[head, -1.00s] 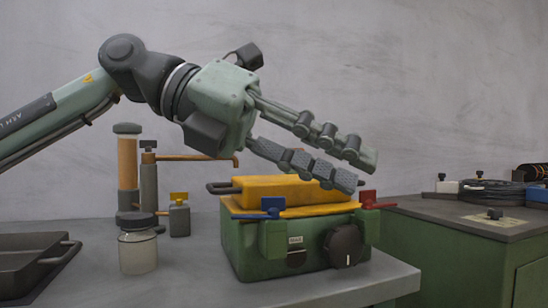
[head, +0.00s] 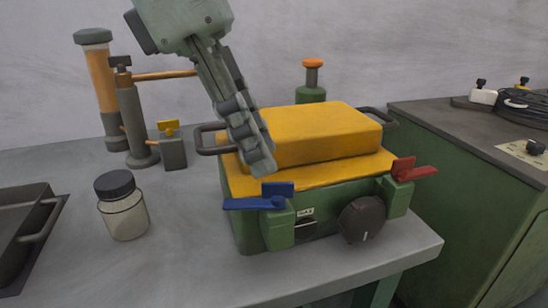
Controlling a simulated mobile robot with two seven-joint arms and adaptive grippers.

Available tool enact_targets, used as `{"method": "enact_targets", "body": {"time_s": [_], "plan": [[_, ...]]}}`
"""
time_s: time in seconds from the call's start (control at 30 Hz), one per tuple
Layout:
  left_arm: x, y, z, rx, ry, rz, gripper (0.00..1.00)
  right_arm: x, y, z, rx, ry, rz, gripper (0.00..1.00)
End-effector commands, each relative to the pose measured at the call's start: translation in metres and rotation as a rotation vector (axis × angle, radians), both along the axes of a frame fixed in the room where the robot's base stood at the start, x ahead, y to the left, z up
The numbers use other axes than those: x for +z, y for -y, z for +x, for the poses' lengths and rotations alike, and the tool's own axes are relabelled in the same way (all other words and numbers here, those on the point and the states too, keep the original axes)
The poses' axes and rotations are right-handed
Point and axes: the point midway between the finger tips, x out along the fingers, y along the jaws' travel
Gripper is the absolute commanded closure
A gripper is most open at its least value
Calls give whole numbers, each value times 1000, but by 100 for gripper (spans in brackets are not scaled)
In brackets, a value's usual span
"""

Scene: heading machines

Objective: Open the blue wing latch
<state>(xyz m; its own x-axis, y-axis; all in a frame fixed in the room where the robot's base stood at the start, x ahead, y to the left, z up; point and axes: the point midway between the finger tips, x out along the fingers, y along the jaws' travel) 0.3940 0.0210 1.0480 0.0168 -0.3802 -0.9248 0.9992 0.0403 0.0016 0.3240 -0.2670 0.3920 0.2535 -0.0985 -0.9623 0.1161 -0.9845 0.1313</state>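The blue wing latch (head: 245,204) sits on a green block at the front left corner of a green machine box (head: 246,230) with a yellow lid (head: 315,180). Its flat wing points left and a raised tab stands at its right. My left gripper (head: 260,168) points downward, its fingertips just above and behind the latch in the picture, with a small gap between. One finger overlaps the other, so its opening is unclear. It appears to hold nothing. It hides part of the lid's left side. My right gripper is out of view.
A red wing latch (head: 414,170) sits at the box's front right corner; a dark knob (head: 362,219) is between. A lidded jar (head: 123,210), a dark tray (head: 25,225) and an orange-and-grey column (head: 105,90) stand left. The grey tabletop (head: 180,235) is clear beside the jar.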

Motion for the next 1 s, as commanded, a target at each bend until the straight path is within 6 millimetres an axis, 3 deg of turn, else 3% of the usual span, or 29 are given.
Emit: {"method": "enact_targets", "body": {"time_s": [0.3, 0.6, 0.83, 1.0], "plan": [[-36, 15, 0, 0, -2, -1, 74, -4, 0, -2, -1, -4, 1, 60], [-40, 17, 1, 1, -2, -2, 74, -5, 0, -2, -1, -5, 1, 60], [-40, 17, 1, 1, -2, -2, 100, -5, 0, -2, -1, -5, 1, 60], [-39, 17, 0, 1, -2, -2, 100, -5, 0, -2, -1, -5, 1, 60]]}}
